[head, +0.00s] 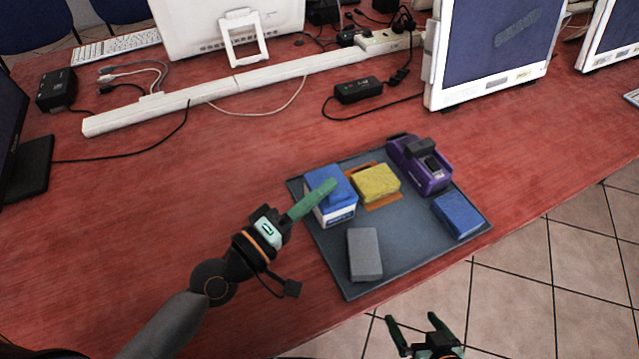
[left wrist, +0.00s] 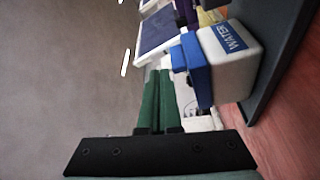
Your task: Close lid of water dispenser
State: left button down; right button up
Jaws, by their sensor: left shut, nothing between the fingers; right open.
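The water dispenser is a white box (head: 334,215) with a blue top (head: 318,178), standing at the tray's left corner. In the left wrist view its white body (left wrist: 238,80) carries a blue WATER label, and the blue lid part (left wrist: 195,68) appears sideways. I cannot tell exactly how far the lid is tilted. My left gripper (head: 331,186) is shut and empty, its green fingers above or against the blue top; contact is unclear. The fingers also show in the left wrist view (left wrist: 160,76), beside the lid. My right gripper (head: 412,318) is open and empty, beyond the table's front edge.
The dark grey tray (head: 400,240) also holds a yellow sponge (head: 376,183), a purple device (head: 420,165), a blue block (head: 457,215) and a grey block (head: 364,254). Monitors, a power strip and cables lie behind. The red table (head: 130,230) is clear at left.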

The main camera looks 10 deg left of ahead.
dwell(0.7)
pick_arm(q)
jog(key=shift+d+r+p, duration=0.1)
jog(key=shift+r+p, duration=0.55)
jog(key=shift+p, duration=0.15)
notch_tip(320, 180, up, 3)
jog(key=p, duration=0.3)
jog(key=shift+r+p, duration=0.15)
jog(key=shift+p, duration=0.25)
pick_arm(e)
notch_tip(320, 180, up, 4)
pick_arm(q)
jog(key=s+a+f+b, duration=0.4)
jog(key=s+a+b, duration=0.2)
jog(key=a, duration=0.1)
jog(key=shift+a, duration=0.3)
pick_arm(e)
jog(key=f, duration=0.1)
jog(key=s+f, duration=0.1)
jog(key=f, duration=0.2)
jog(key=shift+s+a+f, duration=0.2)
jog(key=shift+a+f, duration=0.05)
jog(key=shift+f, duration=0.05)
